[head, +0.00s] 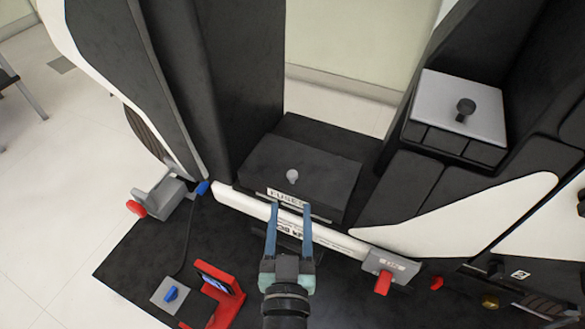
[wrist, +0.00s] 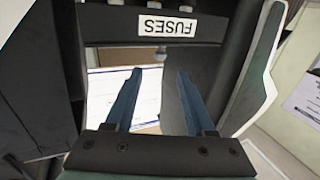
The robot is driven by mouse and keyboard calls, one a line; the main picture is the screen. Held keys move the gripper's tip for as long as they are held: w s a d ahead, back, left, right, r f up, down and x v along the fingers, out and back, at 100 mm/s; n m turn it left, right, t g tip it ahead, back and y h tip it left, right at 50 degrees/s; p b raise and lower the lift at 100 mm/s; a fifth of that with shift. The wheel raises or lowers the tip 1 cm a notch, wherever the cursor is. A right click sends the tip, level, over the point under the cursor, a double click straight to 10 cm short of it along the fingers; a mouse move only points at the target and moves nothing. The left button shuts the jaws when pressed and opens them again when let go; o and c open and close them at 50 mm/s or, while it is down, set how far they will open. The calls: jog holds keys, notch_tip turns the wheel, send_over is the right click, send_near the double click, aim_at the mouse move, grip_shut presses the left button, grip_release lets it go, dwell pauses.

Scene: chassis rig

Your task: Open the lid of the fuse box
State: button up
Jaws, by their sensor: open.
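The lid looks shut. In the wrist view the FUSES label (wrist: 168,25) shows upside down at the top, beyond the fingertips. My gripper (head: 289,207) has two blue fingers, spread apart with nothing between them. In the head view its fingertips are just in front of the box's front edge, near the label. I cannot tell whether they touch it.
A white bar (head: 245,206) runs along the front of the box. A grey box with a dark knob (head: 466,109) stands at the right. A red stand (head: 219,290) and a grey block with a blue knob (head: 170,294) are at the lower left. A red-handled latch (head: 384,281) is at right.

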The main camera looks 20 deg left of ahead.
aim_at(293, 162)
jog(key=x, duration=1.3)
jog(key=shift+c, duration=0.3)
jog(key=shift+s, duration=0.1)
grip_shut()
dwell(0.9)
